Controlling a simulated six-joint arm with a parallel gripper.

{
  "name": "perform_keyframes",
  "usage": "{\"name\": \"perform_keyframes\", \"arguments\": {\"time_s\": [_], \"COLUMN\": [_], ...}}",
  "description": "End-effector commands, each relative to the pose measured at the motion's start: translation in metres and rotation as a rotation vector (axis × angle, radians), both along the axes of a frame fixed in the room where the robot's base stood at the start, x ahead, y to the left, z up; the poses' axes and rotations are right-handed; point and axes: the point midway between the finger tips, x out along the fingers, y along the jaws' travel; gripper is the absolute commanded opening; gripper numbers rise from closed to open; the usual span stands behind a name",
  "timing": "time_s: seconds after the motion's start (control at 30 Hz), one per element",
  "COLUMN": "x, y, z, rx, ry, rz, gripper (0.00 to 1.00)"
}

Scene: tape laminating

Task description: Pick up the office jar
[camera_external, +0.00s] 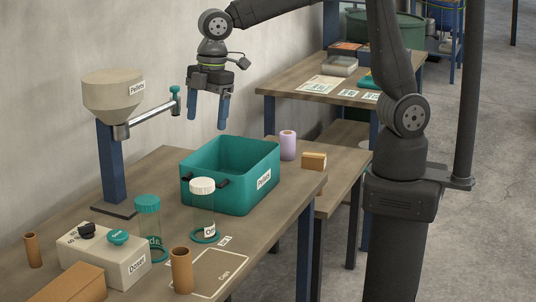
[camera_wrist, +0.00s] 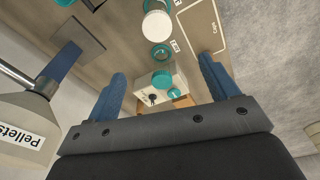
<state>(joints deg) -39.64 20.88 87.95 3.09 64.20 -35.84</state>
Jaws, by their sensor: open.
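A clear jar with a white lid (camera_external: 202,186) stands upright on the bench in front of the teal bin; its partly readable label seems to start with "O". A second clear jar with a teal lid (camera_external: 147,204) stands to its left, its label mostly hidden. In the wrist view the white lid (camera_wrist: 157,26) is at the top and the teal lid (camera_wrist: 162,79) is lower, between the fingers. My gripper (camera_external: 207,122) is open and empty, fingers down, high above the bench behind both jars. It also shows in the wrist view (camera_wrist: 161,70).
A teal Pellets bin (camera_external: 224,203) stands near the jars. A pellet hopper (camera_external: 113,90) on a blue post, with an arm reaching right, is left of my gripper. A doser box (camera_external: 112,262) and a brown tube (camera_external: 181,270) are at the front.

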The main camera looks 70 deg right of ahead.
Motion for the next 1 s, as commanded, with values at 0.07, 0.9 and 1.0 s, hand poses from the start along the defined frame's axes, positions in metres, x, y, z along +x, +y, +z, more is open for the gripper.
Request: {"name": "perform_keyframes", "arguments": {"time_s": [0.07, 0.9, 1.0], "x": [-0.007, 0.002, 0.004], "y": [-0.011, 0.002, 0.004], "z": [-0.012, -0.135, -0.143], "rx": [0.05, 0.14, 0.142], "ry": [-0.012, -0.031, -0.032], "rz": [-0.114, -0.312, -0.313], "gripper": [0.8, 0.8, 0.8]}}
